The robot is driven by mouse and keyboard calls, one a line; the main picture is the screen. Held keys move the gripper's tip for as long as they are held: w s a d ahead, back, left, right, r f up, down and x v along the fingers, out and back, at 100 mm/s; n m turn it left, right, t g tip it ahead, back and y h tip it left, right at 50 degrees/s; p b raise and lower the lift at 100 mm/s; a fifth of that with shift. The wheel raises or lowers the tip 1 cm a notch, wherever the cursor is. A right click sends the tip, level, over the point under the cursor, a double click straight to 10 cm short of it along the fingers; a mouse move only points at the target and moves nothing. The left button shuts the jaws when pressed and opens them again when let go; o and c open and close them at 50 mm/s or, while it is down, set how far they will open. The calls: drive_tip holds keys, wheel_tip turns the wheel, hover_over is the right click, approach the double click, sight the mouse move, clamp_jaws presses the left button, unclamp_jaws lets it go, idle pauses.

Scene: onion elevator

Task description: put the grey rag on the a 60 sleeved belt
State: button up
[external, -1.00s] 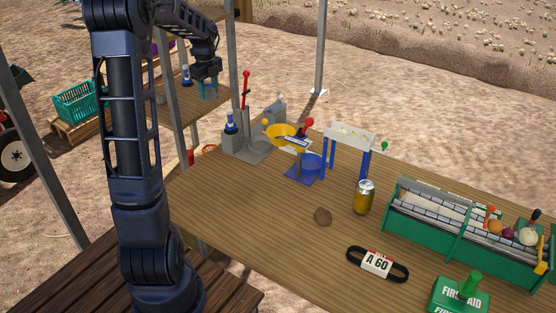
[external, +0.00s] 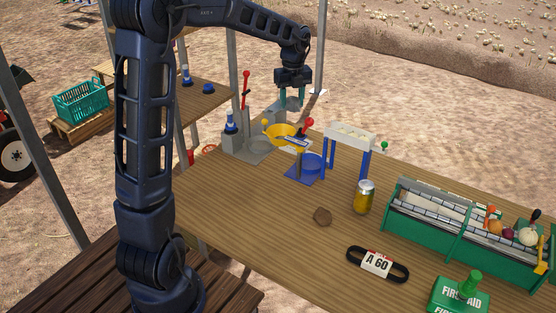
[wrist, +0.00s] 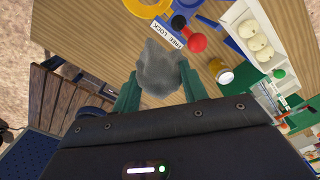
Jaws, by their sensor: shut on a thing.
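The grey rag (wrist: 160,68) is bunched between the two green fingers of my gripper (wrist: 158,92) in the wrist view. My gripper (external: 292,98) is shut on it and holds it up in the air, above the far left end of the table in the external view. The rag (external: 293,103) shows there only as a small grey patch between the fingers. The A 60 sleeved belt (external: 377,263) is a black loop with a white and red sleeve. It lies flat at the table's front middle, well away from my gripper, with nothing on it.
A blue stand (external: 347,138), a yellow ring (external: 281,130) and a red-knobbed lever (external: 308,124) stand farther back.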

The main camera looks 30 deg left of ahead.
drive_tip(key=s+d+m, duration=0.2)
drive_tip(key=d+m, duration=0.1)
drive_tip(key=d, duration=0.8)
drive_tip(key=s+d+m, duration=0.2)
drive_tip(key=s+d, duration=0.1)
drive_tip(key=d, duration=0.9)
drive_tip(key=m, duration=0.5)
hover_over(378, 260)
wheel_tip(378, 260, down, 31)
drive_tip(key=shift+r, duration=0.15)
drive_tip(key=o, duration=0.8)
drive_tip(key=shift+o, duration=0.9)
